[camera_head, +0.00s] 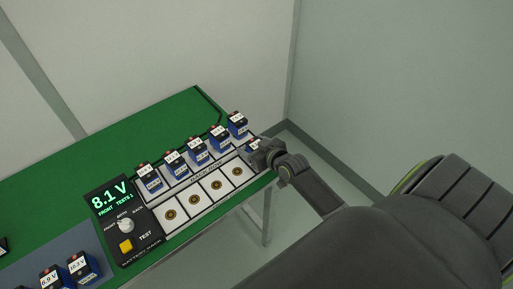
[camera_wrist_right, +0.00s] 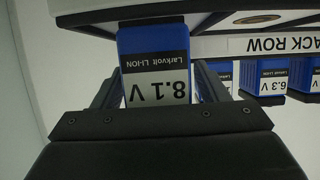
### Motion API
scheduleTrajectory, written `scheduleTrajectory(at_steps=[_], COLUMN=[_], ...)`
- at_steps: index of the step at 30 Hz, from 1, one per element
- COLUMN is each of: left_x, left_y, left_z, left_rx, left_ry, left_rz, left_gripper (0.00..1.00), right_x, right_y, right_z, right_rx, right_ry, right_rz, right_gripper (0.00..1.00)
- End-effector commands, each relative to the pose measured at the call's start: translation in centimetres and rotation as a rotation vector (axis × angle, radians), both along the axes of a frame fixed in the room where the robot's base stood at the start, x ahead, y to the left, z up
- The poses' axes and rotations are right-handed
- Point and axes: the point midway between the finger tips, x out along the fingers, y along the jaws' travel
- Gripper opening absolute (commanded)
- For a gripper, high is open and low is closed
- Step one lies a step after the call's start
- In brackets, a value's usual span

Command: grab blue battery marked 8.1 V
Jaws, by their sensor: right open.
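The blue battery marked 8.1 V (camera_wrist_right: 155,68) fills the middle of the right wrist view, its label upside down there. In the head view it stands at the right end of the front row, mostly hidden by my right gripper (camera_head: 258,154). In the right wrist view my right gripper (camera_wrist_right: 158,88) is open, with one finger on each side of the battery. I cannot tell whether the fingers touch it. My left gripper is not in view.
The battery rack (camera_head: 186,188) lies on a green table (camera_head: 120,148), with several blue batteries (camera_head: 198,150) in its back row. Its tester panel (camera_head: 108,201) reads 8.1 V. Two more batteries (camera_head: 83,268) stand at lower left. Front sockets left of my gripper are empty.

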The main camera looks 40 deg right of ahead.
Motion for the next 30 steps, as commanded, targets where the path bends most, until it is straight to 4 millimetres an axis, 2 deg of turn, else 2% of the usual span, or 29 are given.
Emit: scheduleTrajectory(at_steps=[6,19,26,30], left_x=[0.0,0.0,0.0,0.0], left_y=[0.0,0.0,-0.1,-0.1], left_z=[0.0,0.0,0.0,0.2], left_rx=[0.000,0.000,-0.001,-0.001], left_ry=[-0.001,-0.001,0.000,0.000], left_rz=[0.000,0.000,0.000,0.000], left_gripper=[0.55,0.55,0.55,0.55], right_x=[0.0,0.0,0.0,0.1], right_y=[0.0,0.0,0.0,0.0], right_z=[0.0,0.0,0.2,1.3], right_rx=[0.000,0.000,-0.001,-0.002], right_ry=[0.000,0.000,-0.003,-0.005], right_rz=[0.000,0.000,0.000,0.002], right_gripper=[0.66,0.10,0.09,0.09])
